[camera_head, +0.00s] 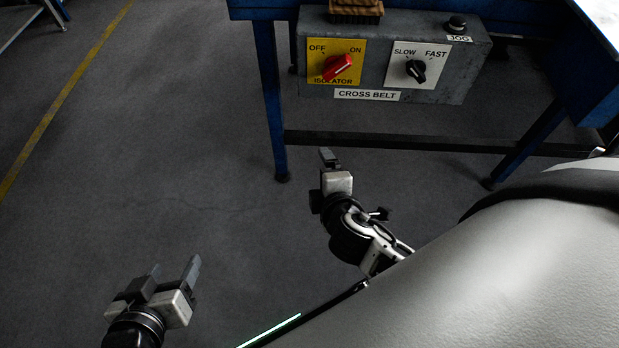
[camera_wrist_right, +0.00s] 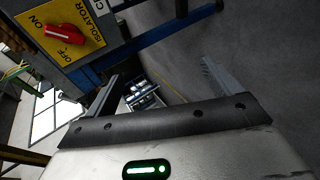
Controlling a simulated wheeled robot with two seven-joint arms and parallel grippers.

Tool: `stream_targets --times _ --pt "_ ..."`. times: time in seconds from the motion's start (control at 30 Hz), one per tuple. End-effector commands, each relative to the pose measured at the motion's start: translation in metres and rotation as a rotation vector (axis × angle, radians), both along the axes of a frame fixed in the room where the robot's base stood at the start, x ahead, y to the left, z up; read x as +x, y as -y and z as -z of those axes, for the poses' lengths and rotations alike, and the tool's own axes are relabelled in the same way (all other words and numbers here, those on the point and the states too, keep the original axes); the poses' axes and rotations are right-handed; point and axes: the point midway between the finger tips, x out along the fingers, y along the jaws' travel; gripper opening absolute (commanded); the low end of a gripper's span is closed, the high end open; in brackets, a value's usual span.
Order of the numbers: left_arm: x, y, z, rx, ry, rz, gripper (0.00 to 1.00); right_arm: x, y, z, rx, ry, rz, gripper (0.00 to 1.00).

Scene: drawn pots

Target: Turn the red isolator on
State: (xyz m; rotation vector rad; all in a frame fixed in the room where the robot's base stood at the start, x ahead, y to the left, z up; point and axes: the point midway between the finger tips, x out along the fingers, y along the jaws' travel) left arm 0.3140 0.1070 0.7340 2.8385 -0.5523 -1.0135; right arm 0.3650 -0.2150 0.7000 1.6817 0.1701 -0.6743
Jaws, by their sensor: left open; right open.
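The red isolator knob (camera_head: 338,67) is on a yellow plate marked OFF on the left and ON on the right, on the front of a grey control box. Its handle slants, with the upper end toward ON. The right wrist view shows the knob (camera_wrist_right: 62,32) at upper left, uncovered. My right gripper (camera_head: 327,157) is below the box, apart from the knob. In the right wrist view my right gripper (camera_wrist_right: 160,78) is open with nothing between its fingers. My left gripper (camera_head: 174,266) is open and empty at lower left, far from the box.
The grey box (camera_head: 440,85) hangs on a blue-framed table and has a black SLOW/FAST knob (camera_head: 415,71) close right of the isolator. A black JOG button (camera_head: 457,24) and a brown brush-like block (camera_head: 356,11) are on top. The floor in front is clear.

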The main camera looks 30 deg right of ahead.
Motion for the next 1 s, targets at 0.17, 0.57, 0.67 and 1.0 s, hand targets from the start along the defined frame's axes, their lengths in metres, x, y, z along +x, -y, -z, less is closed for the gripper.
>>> stream_targets --times 0.17,0.57,0.67,1.0 --pt "0.0 0.0 -0.004 0.0 0.0 0.0 0.59 -0.021 -0.024 0.006 0.354 -0.025 0.061 0.9" --pt "0.0 0.0 -0.008 0.0 0.0 0.0 0.59 -0.049 -0.061 -0.007 0.941 -0.042 0.214 0.9" --pt "0.0 0.0 -0.009 0.0 0.0 0.0 0.59 -0.05 -0.064 -0.01 0.992 -0.042 0.23 0.9" --pt "0.0 0.0 -0.008 0.001 0.001 -0.002 0.59 -0.051 -0.065 -0.011 1.016 -0.042 0.237 0.9"
